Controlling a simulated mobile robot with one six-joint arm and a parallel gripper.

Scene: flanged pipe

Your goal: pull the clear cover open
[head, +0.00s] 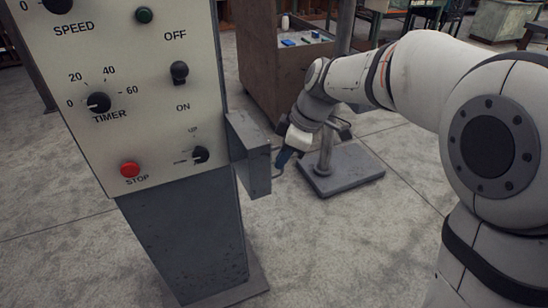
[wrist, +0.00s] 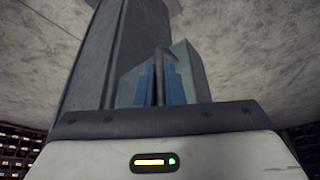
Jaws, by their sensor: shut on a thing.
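A grey box (head: 248,155) is mounted on the right side of the control panel. I take its front face to be the cover, but its clear material does not show plainly. A thin bent handle (head: 278,173) stands out at its right edge. My gripper (head: 284,159) is at this handle, with blue fingers. In the wrist view, the gripper (wrist: 160,82) is shut on the handle (wrist: 159,62), with a blue finger on each side of it. A pale bluish face of the box (wrist: 190,70) shows just beyond the fingers. How far the cover stands open cannot be told.
The control panel (head: 135,90) with knobs and a red stop button stands on a grey pedestal (head: 185,240) at left. A post on a square base plate (head: 342,175) is close behind my gripper. A brown cabinet (head: 268,75) stands farther back. The floor in front is clear.

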